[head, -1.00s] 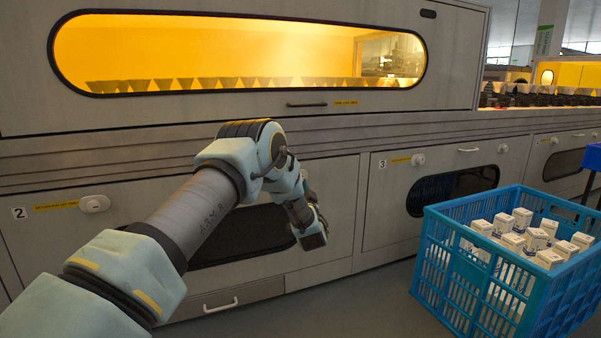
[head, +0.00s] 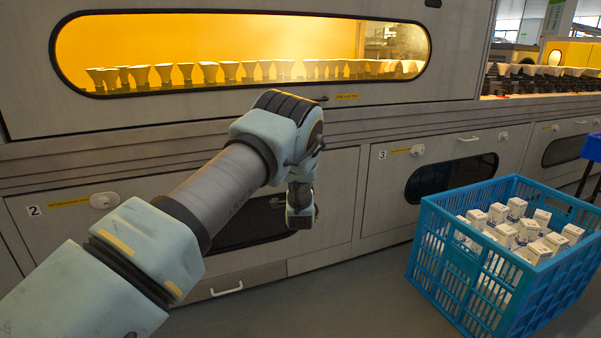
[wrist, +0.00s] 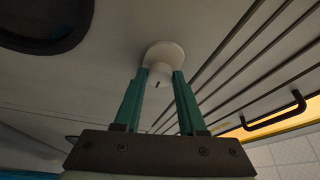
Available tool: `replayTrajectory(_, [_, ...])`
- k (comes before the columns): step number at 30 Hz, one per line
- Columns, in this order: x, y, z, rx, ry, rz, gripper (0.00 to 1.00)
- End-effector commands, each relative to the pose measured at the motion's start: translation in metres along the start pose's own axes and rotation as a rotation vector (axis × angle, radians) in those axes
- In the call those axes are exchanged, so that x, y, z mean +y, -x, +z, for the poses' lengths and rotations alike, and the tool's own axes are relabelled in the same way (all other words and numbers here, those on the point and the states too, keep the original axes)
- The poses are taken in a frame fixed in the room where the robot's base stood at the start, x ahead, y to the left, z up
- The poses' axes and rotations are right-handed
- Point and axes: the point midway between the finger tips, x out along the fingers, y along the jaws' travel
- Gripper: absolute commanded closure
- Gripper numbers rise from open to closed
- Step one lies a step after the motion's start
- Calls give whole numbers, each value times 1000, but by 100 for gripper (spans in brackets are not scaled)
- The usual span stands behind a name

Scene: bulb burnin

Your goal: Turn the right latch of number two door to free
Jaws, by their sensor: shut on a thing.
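Number two door is the grey panel with the "2" plate (head: 34,210) at the left in the head view. Its left latch (head: 103,200) is a white oval knob. My wrist (head: 300,205) hangs in front of the door's right end and hides the right latch there. In the wrist view the right latch (wrist: 165,53) is a round white knob with a small dark mark on its face. My gripper (wrist: 162,78) has its green fingers on either side of the knob, shut on it. Which way the latch is turned is hard to tell.
A blue crate (head: 440,262) of white boxes stands on the floor at right. Door three (head: 382,155) is right of my arm. Above is a yellow-lit window (head: 200,40) with a row of bulbs. A drawer handle (head: 227,288) sits low down. The floor before the crate is clear.

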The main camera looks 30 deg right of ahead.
Motion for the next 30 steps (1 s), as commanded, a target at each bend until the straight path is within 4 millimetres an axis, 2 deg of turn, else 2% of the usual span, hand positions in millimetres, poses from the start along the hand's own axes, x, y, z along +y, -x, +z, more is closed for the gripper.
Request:
replayTrajectory(16, [0, 0, 1, -1, -26, 11, 100])
replayTrajectory(17, [0, 0, 1, -1, -25, 11, 59])
replayTrajectory(24, [0, 0, 0, -1, -24, 10, 32])
replayTrajectory(30, [0, 0, 0, 0, -23, 10, 30])
